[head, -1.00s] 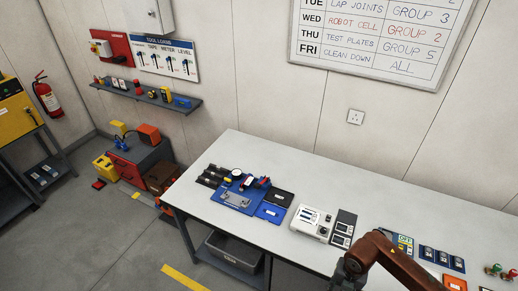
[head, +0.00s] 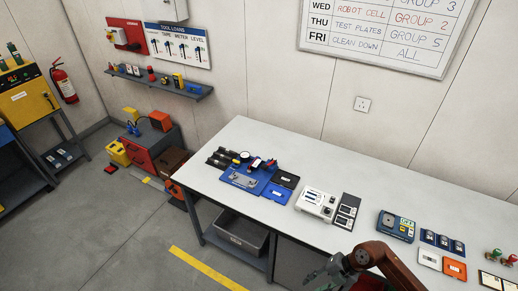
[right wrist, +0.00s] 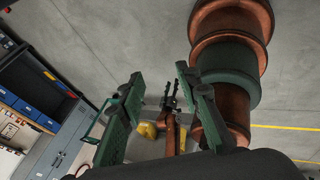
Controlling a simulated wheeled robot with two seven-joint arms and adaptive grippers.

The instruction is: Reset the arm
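An arm of mine comes in from the lower right of the head view, and I take its dark gripper (head: 322,278) for my right one. It hangs low by the front edge of the bench (head: 215,184). In the right wrist view the right gripper's two green fingers (right wrist: 162,110) stand wide apart with nothing between them. A smaller dark gripper (right wrist: 172,97) on a copper-coloured link shows farther off there. It looks like my left gripper, with its prongs apart and empty. The left gripper does not show in the head view.
The bench carries a blue fixture plate (head: 240,180), a white box (head: 317,204), a teal device (head: 396,226) and small cards. A grey bin (head: 241,235) sits beneath. A red toolbox (head: 140,150) stands left.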

